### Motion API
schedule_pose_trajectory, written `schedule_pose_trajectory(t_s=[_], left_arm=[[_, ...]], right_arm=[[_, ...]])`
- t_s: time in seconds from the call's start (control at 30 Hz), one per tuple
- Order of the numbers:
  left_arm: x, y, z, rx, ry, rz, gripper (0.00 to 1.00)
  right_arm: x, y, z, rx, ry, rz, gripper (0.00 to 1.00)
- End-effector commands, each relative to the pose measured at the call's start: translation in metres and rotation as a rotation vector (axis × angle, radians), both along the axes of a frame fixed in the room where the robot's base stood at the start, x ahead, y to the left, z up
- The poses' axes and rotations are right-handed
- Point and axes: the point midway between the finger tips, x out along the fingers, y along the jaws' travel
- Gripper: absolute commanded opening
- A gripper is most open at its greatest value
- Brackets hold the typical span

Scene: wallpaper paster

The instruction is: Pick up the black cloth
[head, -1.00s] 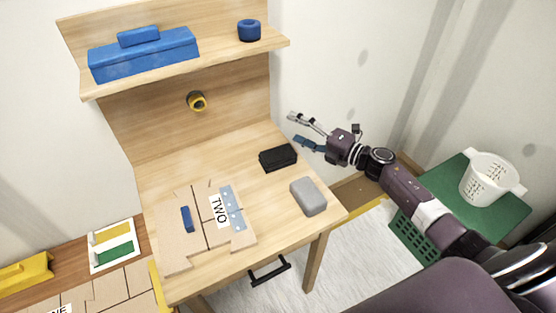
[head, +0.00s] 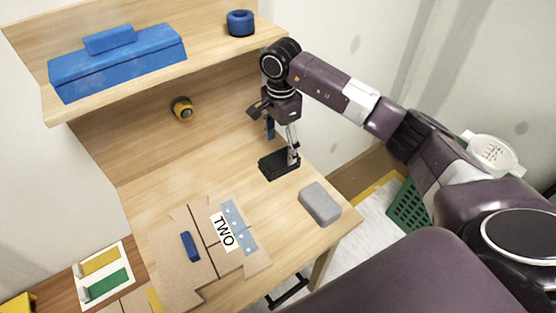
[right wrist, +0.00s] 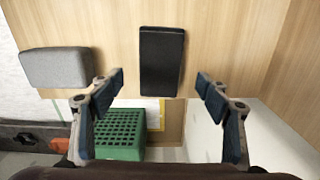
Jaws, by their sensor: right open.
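The black cloth (head: 272,166) is a small dark folded block lying on the wooden table near its back right. It also shows in the right wrist view (right wrist: 162,60), upright in the picture, ahead of and between the fingers. My right gripper (head: 282,150) points down just above the cloth, partly covering it in the head view. In the right wrist view the right gripper (right wrist: 161,90) is open with blue-padded fingers wide apart, and nothing is between the pads. My left gripper is not in view.
A grey block (head: 320,203) lies right of the cloth near the table's edge. Cardboard pieces marked TWO (head: 222,230) lie at the table's front. A shelf (head: 200,62) with a blue toolbox (head: 118,65) overhangs the back. A green crate (right wrist: 125,138) stands beyond the edge.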

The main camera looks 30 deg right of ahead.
Motion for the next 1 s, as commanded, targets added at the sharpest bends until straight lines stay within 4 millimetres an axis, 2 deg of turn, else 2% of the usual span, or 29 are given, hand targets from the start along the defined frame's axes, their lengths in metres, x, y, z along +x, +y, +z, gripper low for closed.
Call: schedule_pose_trajectory(t_s=[0.17, 0.4, 0.7, 1.0], left_arm=[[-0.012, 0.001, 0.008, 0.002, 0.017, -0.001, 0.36], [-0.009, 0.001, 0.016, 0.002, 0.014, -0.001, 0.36], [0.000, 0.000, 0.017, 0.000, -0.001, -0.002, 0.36], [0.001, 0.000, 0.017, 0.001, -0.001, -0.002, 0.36]], right_arm=[[-0.002, 0.002, -0.020, 0.004, 0.003, -0.002, 0.70], [-0.002, 0.004, -0.054, 0.005, 0.000, -0.003, 0.70], [-0.001, 0.003, -0.061, 0.005, -0.002, -0.003, 0.70], [-0.001, 0.003, -0.060, 0.005, -0.002, -0.003, 0.38]])
